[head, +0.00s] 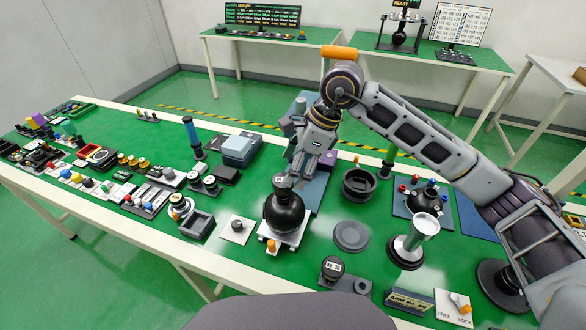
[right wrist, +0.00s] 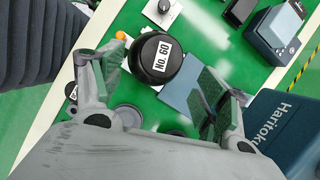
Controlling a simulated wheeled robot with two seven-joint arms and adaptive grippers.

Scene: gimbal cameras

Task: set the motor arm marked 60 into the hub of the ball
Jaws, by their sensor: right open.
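The black ball (head: 284,214) sits on a white square stand with an orange knob, near the table's middle. A small dark piece with a white label (head: 279,180) shows on top of it, under my right gripper (head: 293,183). In the right wrist view a black round top labelled No. 60 (right wrist: 155,57), the motor arm, lies between the fingers of my right gripper (right wrist: 163,78). The fingers are open and apart from it on both sides. The hub is hidden, and I cannot tell how deep the arm stands in it. My left gripper is not in view.
A labelled dark cylinder (head: 333,267) stands on a plate in front. A sign (head: 408,300), a FREE/LOCK switch (head: 454,309), a silver cup on a stand (head: 414,240) and a black ring (head: 359,186) are to the right. A blue-grey box (head: 240,150) is behind left.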

